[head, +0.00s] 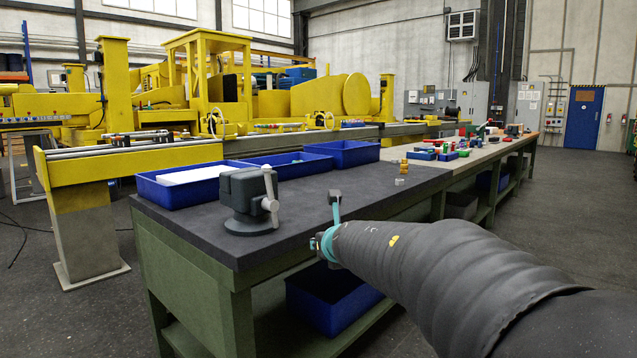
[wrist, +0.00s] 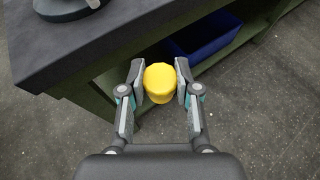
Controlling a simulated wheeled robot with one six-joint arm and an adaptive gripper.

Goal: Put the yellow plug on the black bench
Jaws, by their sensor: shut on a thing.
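The yellow plug (wrist: 160,80) is a round yellow piece held between both finger pads of my gripper (wrist: 159,84) in the wrist view. My gripper is shut on it, in front of the bench's near edge. The black bench (head: 310,205) has a dark top and green legs; its dark top also shows in the wrist view (wrist: 85,50). In the head view my gripper (head: 332,225) is seen at the front edge of the bench, with the plug hidden behind my arm.
A grey vise (head: 245,198) stands on the bench's near left corner. Blue bins (head: 190,186) line its back edge. Small yellow and clear pieces (head: 403,168) lie at the right. A blue bin (head: 325,300) sits beneath. The top's middle is bare.

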